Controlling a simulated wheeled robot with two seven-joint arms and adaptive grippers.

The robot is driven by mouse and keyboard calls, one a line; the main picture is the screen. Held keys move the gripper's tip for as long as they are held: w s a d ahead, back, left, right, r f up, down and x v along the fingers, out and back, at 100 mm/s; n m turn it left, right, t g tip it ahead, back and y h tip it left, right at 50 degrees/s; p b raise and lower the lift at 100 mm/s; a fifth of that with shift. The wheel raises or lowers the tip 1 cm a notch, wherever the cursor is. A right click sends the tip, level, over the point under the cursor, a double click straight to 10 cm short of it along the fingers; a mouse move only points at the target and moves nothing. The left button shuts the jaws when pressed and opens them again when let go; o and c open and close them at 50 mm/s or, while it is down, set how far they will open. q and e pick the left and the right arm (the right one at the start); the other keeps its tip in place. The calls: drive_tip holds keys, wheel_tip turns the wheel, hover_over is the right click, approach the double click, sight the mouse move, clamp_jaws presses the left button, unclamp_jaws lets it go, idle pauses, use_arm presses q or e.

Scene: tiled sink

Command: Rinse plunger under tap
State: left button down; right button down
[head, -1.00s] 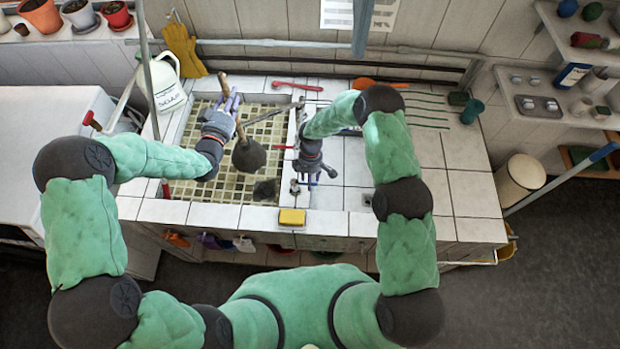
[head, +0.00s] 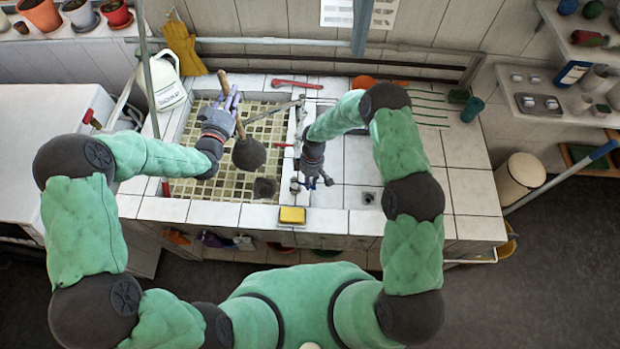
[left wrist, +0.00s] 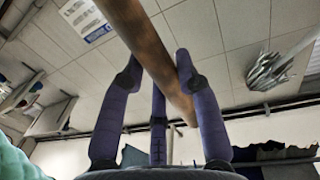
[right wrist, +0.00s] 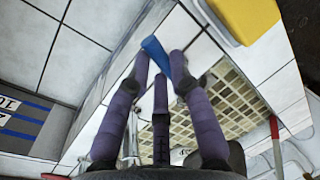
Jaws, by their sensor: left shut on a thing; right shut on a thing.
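The plunger has a wooden handle (head: 224,84) and a dark rubber cup (head: 249,154). It hangs cup down over the tiled sink basin (head: 190,188). My left gripper (head: 229,103) is shut around the handle, which also crosses between its fingers in the left wrist view (left wrist: 160,62). The grey tap spout (head: 272,111) reaches over the basin above the cup. No water stream can be made out. My right gripper (head: 316,182) is at the basin's right edge, shut on a blue handle (right wrist: 154,52), seen between its fingertips in the right wrist view. A red handle (head: 283,146) is beside it.
A yellow sponge (head: 292,215) lies on the front ledge, near my right gripper. A white jug (head: 165,83) and yellow gloves (head: 183,48) are at the back left. A red wrench-like tool (head: 297,84) lies behind the basin. The white tiled counter to the right is mostly clear.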

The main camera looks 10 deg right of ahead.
drive_tip(key=c, duration=1.1)
unclamp_jaws()
drive_tip(key=shift+r, duration=0.15)
wheel_tip(320, 180, up, 12)
drive_tip(key=w+d, duration=0.1)
drive_tip(key=w, duration=0.1)
drive_tip(key=shift+f, duration=0.25)
